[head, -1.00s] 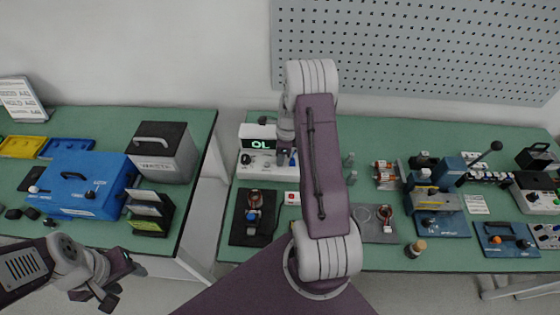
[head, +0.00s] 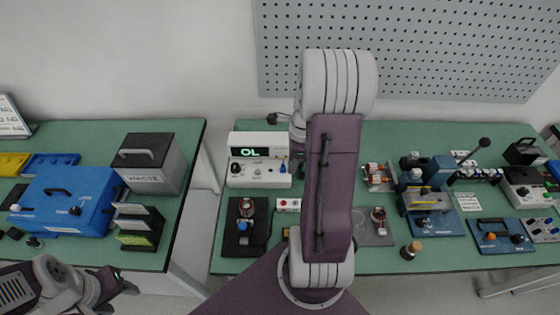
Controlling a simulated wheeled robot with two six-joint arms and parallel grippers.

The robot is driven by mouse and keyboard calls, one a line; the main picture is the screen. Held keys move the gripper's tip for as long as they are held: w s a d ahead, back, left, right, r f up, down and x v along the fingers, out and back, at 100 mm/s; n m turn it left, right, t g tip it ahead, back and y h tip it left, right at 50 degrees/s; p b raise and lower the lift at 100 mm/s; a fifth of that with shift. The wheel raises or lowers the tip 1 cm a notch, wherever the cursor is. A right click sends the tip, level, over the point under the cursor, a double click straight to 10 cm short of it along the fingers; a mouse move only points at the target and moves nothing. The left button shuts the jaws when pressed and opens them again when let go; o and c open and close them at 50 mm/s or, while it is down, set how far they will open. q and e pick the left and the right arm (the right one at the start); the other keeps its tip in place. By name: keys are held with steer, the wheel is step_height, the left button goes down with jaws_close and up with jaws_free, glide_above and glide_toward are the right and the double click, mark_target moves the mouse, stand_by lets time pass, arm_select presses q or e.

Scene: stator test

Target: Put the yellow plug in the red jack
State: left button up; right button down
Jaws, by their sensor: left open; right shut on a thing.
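The white meter (head: 259,160) with a lit "OL" display stands on the middle bench. A small blue part (head: 283,166) shows at its right front corner. I cannot pick out the yellow plug or the red jack. My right arm reaches over the bench and covers the area right of the meter. My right gripper (head: 297,151) is beside the meter's right end, mostly hidden by my arm. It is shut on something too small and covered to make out. My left gripper (head: 122,287) is open, low at the left in front of the left bench.
A white box with a red button (head: 288,204) and a dark stand (head: 247,226) sit in front of the meter. Blue fixtures (head: 437,222) fill the right part of the bench. The left bench holds a waste box (head: 150,163) and a blue case (head: 71,200). A gap separates the benches.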

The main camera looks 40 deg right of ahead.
steer(key=shift+s+r, duration=0.45)
steer(key=shift+s, duration=0.25)
steer(key=a, duration=0.3)
steer(key=s+a+p, duration=0.1)
steer(key=a, duration=0.1)
steer(key=shift+a, duration=0.1)
